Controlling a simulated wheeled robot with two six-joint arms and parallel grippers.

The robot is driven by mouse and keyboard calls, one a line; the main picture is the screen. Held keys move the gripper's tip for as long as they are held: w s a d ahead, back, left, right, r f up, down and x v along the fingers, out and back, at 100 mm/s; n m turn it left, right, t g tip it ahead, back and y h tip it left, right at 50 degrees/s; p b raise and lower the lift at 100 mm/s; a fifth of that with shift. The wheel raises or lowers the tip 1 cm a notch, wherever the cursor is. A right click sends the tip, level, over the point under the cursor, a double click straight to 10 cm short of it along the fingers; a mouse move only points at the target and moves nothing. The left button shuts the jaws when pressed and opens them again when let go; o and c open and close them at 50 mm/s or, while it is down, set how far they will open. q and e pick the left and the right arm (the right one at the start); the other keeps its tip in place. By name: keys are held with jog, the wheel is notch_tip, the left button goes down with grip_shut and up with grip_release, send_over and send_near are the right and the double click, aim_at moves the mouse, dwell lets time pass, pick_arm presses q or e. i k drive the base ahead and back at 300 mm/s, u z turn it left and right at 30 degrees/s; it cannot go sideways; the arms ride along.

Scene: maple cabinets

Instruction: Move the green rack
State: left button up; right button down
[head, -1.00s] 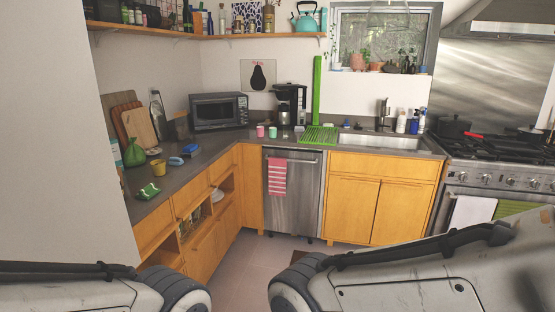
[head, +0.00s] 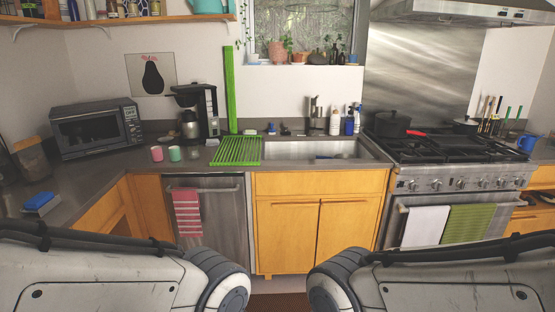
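The green rack (head: 236,151) lies flat on the dark counter, left of the sink and above the dishwasher. It has parallel slats. A tall narrow green panel (head: 230,92) stands upright behind it against the wall; I cannot tell whether the two are joined. Parts of my two arms show at the bottom left and bottom right, well short of the counter. Neither of my grippers is in view.
A pink cup (head: 157,154) and a mint cup (head: 175,153) stand left of the rack, before the coffee maker (head: 194,113). The sink (head: 310,150) is right of it. A stove (head: 450,150) stands further right. Floor shows before the cabinets.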

aim_at(255, 163)
jog(key=z, duration=0.1)
jog(key=i, duration=1.95)
jog(key=u, duration=0.55)
jog(key=i, duration=1.55)
jog(key=u, duration=0.4)
